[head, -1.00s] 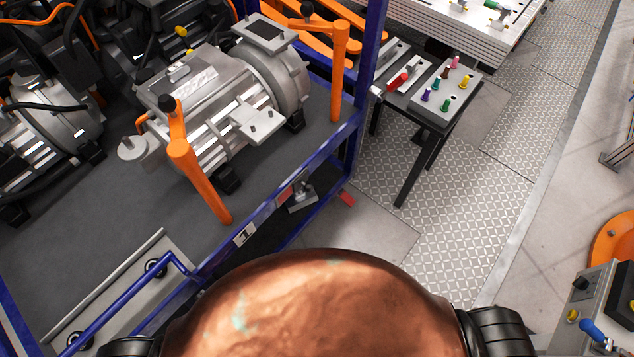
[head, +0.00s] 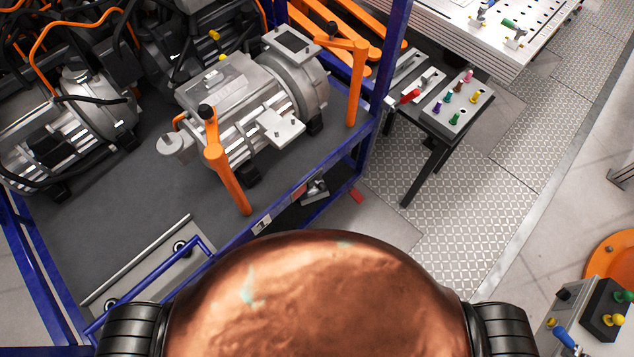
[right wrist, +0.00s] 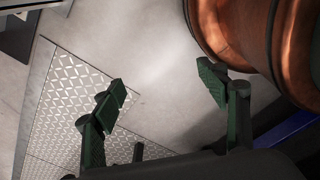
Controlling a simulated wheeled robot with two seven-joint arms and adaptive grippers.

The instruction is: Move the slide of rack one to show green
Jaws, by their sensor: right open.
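The rack (head: 225,247) with the blue frame fills the left of the head view, with motors on its grey shelf. Its front rail carries a small white label (head: 262,224) and a small red patch (head: 299,190). I cannot read the label or tell whether the red patch is the slide; no green shows on this rail. My right gripper (right wrist: 165,100) is open and empty in the right wrist view, above the floor beside my copper-coloured body. The rail's label and red patch do not show clearly there. My left gripper is in neither view.
Orange posts (head: 228,180) stand along the shelf edge. A small black table (head: 437,130) with coloured pegs stands beyond the rack's right end. A control box (head: 606,308) is at lower right. Patterned floor (head: 455,210) between is clear.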

